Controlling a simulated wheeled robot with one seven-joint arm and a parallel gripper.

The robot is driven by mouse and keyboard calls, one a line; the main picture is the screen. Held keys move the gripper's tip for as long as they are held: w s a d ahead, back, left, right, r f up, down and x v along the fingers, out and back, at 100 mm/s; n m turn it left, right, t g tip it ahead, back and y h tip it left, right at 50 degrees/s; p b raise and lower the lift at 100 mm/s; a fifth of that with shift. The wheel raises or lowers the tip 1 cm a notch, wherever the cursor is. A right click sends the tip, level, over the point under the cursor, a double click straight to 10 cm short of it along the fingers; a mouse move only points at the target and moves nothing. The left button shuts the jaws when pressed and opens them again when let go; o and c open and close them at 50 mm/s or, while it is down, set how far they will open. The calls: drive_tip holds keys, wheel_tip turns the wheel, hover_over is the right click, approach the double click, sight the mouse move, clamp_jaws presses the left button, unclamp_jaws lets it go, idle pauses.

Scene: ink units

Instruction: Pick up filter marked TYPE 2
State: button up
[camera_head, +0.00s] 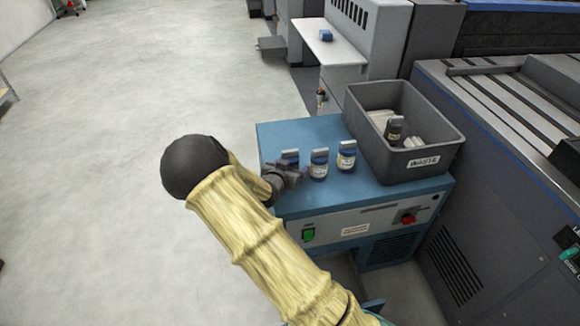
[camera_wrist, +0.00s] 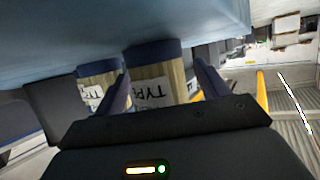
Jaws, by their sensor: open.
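Three small filters with dark caps, pale labels and blue ends stand in a row on the blue cabinet top: a left one (camera_head: 290,156), a middle one (camera_head: 319,164) and a right one (camera_head: 346,155). My gripper (camera_head: 296,170) is open at the left filter, partly covering it. In the wrist view, one filter (camera_wrist: 154,64) stands between my open fingers (camera_wrist: 163,78), with no visible grip on it. A second filter (camera_wrist: 98,75) is just outside the left finger. Both labels begin with TYPE; their numbers are not readable.
A grey bin (camera_head: 361,120) marked WASTE stands right of the filters, holding a dark-capped filter (camera_head: 394,128) and pale items. The blue cabinet (camera_head: 290,133) has bare top behind the filters. A large grey machine (camera_head: 490,130) stands at the right. Open floor (camera_head: 120,90) lies left.

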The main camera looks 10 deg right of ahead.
drive_tip(key=c, duration=1.1)
drive_tip(key=shift+r, duration=0.1)
wheel_tip(320, 180, up, 10)
drive_tip(key=p, duration=0.3)
